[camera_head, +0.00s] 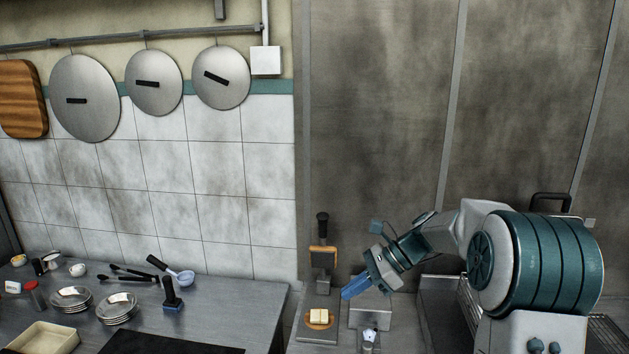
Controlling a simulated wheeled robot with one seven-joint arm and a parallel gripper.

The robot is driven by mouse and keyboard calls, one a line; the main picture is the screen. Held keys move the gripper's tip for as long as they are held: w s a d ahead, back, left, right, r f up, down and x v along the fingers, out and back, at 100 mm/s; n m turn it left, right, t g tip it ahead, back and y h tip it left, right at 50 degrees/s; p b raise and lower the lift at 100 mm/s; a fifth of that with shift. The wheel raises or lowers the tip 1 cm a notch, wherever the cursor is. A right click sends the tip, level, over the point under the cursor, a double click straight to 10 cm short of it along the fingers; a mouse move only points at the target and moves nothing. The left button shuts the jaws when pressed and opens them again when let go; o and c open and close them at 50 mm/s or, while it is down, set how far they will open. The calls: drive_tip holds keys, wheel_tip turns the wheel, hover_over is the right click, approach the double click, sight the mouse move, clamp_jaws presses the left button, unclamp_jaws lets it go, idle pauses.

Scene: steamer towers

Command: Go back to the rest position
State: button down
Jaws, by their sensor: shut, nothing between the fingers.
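My gripper (355,287) is at the end of my raised arm, right of centre in the head view. It is shut and empty, with its blue fingers pointing down and to the left. It hangs above the counter, to the right of a small stand (322,284) with a black-handled tool. Below and left of it, a pale block lies on a round brown board (308,320) on a metal plate. Nothing visibly touches my gripper.
The left counter (233,299) holds stacked metal bowls (117,308), a cream tray (43,338), a black-handled tool (171,294) and small utensils. A metal box (370,314) stands below my gripper. Lids and a wooden board hang on the wall.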

drive_tip(key=s+d+f+n+t+h+b, duration=0.1)
drive_tip(key=s+d+n+h, duration=0.1)
drive_tip(key=s+n, duration=0.4)
drive_tip(key=s+d+f+n+t+h+b, duration=0.1)
drive_tip(key=s+n+h, duration=0.3)
drive_tip(key=s, duration=0.7)
drive_tip(key=s+d+f+n+t+h+b, duration=0.1)
drive_tip(key=s+d+n+t+h+b, duration=0.1)
drive_tip(key=s+n, duration=0.5)
drive_tip(key=shift+s+d+n+h, duration=0.3)
drive_tip(key=shift+s+d+h, duration=0.65)
drive_tip(key=shift+s, duration=0.25)
